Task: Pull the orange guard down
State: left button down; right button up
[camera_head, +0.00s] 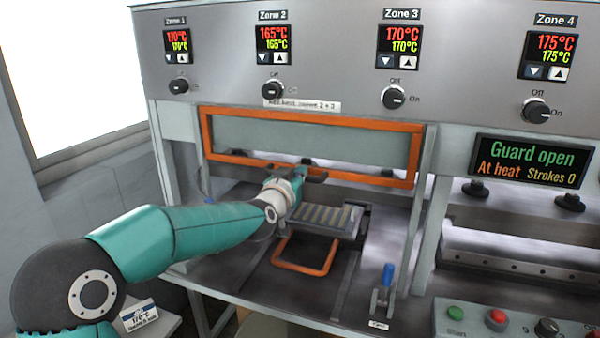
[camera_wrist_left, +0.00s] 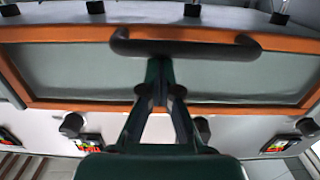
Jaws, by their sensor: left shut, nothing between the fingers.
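The orange-framed guard (camera_head: 415,150) with its clear pane sits raised across the upper part of the press opening. The display panel (camera_head: 530,162) reads "Guard open". In the left wrist view the orange frame (camera_wrist_left: 60,104) spans the picture, and a dark bar handle (camera_wrist_left: 185,49) crosses in front of it. My left gripper (camera_head: 300,172) is at the guard's lower edge by the handle. In the left wrist view its fingertips (camera_wrist_left: 160,68) are together and empty, overlapping the bar; I cannot tell whether they touch it. My right gripper is not in view.
A slatted tray (camera_head: 325,217) with an orange loop handle (camera_head: 305,268) lies below the guard. A blue-handled lever (camera_head: 386,280) stands to its right. The control box (camera_head: 510,325) with green and red buttons is at the lower right. Zone displays and knobs line the top panel.

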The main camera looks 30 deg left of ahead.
pick_arm(q)
notch_tip(320, 180, down, 28)
jog(key=b, duration=2.6)
jog(key=shift+f, duration=0.2)
jog(key=shift+r, duration=0.1)
notch_tip(320, 180, up, 5)
jog(key=p, duration=0.4)
jog(key=b+v, duration=0.1)
jog(key=v, duration=1)
jog(key=shift+b, duration=0.35)
